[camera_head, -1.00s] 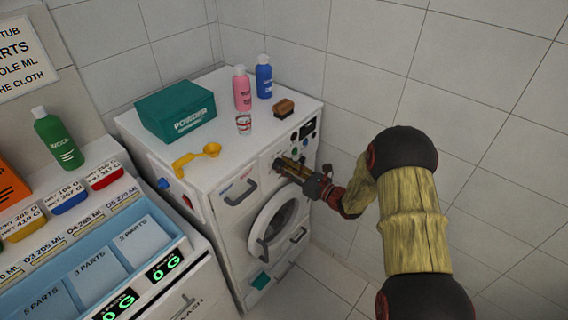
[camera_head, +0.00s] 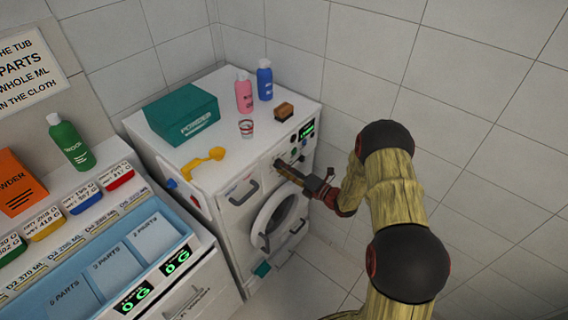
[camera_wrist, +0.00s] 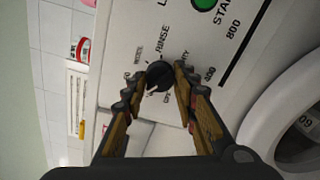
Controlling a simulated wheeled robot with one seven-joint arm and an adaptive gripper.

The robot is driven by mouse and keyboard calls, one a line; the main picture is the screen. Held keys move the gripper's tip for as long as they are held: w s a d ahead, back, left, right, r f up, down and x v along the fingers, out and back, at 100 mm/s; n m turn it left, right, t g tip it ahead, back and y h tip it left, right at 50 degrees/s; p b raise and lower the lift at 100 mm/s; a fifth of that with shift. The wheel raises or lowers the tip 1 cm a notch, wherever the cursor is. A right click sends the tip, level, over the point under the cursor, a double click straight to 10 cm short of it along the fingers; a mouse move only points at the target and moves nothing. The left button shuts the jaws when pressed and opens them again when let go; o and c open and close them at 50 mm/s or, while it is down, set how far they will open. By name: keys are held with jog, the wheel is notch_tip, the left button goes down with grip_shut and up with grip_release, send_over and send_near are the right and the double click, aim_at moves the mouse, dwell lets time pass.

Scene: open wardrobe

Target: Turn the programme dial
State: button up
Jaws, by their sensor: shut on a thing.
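The programme dial (camera_wrist: 157,76) is a black knob on the white front panel of the washing machine (camera_head: 232,150). Printed labels ring it in the wrist view, among them "RINSE". My gripper (camera_wrist: 160,80) is shut on the dial, one finger on each side of it. In the head view my gripper (camera_head: 282,166) reaches the front panel from the right, and its fingers hide the dial there. A green button (camera_wrist: 204,4) sits on the panel near the dial, beside the word "START".
The round door (camera_head: 276,218) is below the panel. A blue partitioned tray (camera_head: 100,262) stands left.

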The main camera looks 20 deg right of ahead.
jog(key=m+p, duration=0.3)
jog(key=m, duration=0.2)
jog(key=shift+m, duration=0.4)
jog(key=shift+f, duration=0.1)
dwell(0.3)
jog(key=o, duration=1.2)
jog(key=shift+c, duration=0.2)
jog(key=shift+d, duration=0.1)
jog(key=v, duration=1.2)
